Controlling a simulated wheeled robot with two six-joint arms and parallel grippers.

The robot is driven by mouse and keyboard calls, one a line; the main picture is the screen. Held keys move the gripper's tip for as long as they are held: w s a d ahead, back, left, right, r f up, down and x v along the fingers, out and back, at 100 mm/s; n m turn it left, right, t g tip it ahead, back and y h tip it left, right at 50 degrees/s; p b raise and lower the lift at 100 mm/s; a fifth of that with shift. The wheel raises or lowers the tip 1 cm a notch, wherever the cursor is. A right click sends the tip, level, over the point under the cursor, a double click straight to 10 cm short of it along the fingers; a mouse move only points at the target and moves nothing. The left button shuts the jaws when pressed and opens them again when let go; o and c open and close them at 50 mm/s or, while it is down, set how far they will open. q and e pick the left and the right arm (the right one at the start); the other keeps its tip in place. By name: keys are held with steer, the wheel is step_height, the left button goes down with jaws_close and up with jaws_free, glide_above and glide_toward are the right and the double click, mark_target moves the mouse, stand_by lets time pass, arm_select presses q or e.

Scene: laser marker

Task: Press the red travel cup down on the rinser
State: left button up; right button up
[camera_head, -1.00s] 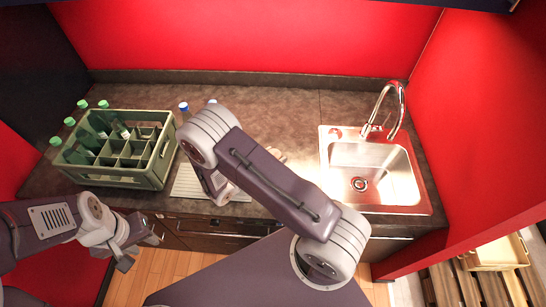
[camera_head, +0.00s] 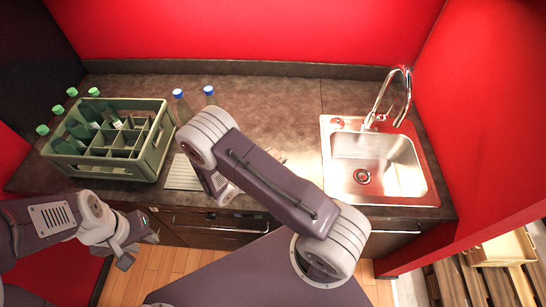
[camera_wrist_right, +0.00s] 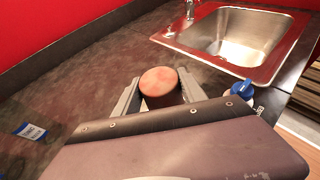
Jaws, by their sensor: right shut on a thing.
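A round reddish-brown top, which I take for the red travel cup (camera_wrist_right: 160,82), shows between the fingers of my right gripper (camera_wrist_right: 159,94) in the right wrist view. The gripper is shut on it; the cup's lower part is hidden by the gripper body. In the head view my right arm hides this gripper and the cup. A small reddish round thing, perhaps the rinser (camera_head: 338,122), sits at the sink's back left corner, apart from the cup. My left gripper (camera_head: 138,250) is empty at the counter's front edge, its fingers apart.
The steel sink (camera_head: 372,150) with its tall faucet (camera_head: 405,95) is at the right. A green crate (camera_head: 150,165) with several bottles stands at the left. Two blue-capped bottles (camera_head: 181,105) (camera_head: 210,96) stand behind my right arm. A ribbed mat (camera_head: 182,174) lies beside the crate.

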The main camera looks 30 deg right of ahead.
steer(key=shift+a, duration=0.2)
steer(key=shift+f+b, duration=0.7)
stand_by(0.6)
steer(key=shift+r, duration=0.1)
stand_by(0.7)
step_height(320, 180, up, 9)
steer(key=p, duration=0.7)
stand_by(0.9)
